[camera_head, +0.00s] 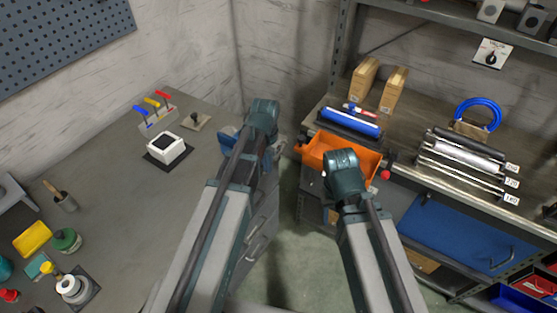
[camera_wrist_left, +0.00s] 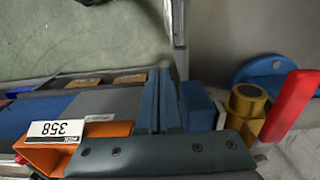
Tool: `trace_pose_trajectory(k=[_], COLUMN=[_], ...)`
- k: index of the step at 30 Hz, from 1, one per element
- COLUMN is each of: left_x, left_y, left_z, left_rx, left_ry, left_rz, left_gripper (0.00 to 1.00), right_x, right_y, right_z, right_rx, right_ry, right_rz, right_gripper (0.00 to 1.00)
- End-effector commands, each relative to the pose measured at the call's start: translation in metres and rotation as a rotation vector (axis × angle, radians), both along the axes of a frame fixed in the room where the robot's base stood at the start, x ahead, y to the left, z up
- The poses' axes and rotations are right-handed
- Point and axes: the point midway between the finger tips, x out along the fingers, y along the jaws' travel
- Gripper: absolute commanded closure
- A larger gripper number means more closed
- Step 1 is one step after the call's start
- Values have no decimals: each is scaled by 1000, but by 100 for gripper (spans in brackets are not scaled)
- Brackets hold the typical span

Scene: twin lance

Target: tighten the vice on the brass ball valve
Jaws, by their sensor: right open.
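The blue vice (camera_head: 228,138) stands at the right end of the left bench, largely hidden behind my left arm. My left gripper (camera_head: 262,118) is over it; its fingers do not show clearly. In the left wrist view, blue blocks (camera_wrist_left: 196,104) that look like vice parts are close up. The brass ball valve (camera_wrist_left: 248,101), with a red lever (camera_wrist_left: 291,104), is to their right. I cannot tell whether the jaws touch the valve. My right gripper (camera_head: 345,172) is open above the orange bin (camera_head: 314,151), apart from the vice.
The left bench holds a white box (camera_head: 166,149), a rack of coloured-handled tools (camera_head: 157,120) and several pots. The right shelf carries a blue roll (camera_head: 349,121), cartons (camera_head: 394,90) and metal bars (camera_head: 462,155). A floor gap separates bench and shelf.

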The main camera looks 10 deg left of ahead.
Motion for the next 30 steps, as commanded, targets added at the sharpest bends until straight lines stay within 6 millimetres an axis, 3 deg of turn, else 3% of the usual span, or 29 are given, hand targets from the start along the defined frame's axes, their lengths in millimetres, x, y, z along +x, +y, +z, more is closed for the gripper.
trace_pose_trajectory(k=[30], left_x=[1], left_y=[-1], left_z=[-4], left_rx=[0], left_ry=[0], left_rz=[0], left_gripper=[100], right_x=[0], right_y=[0], right_z=[-4], right_rx=[0], right_ry=[0], right_rz=[0], right_gripper=[50])
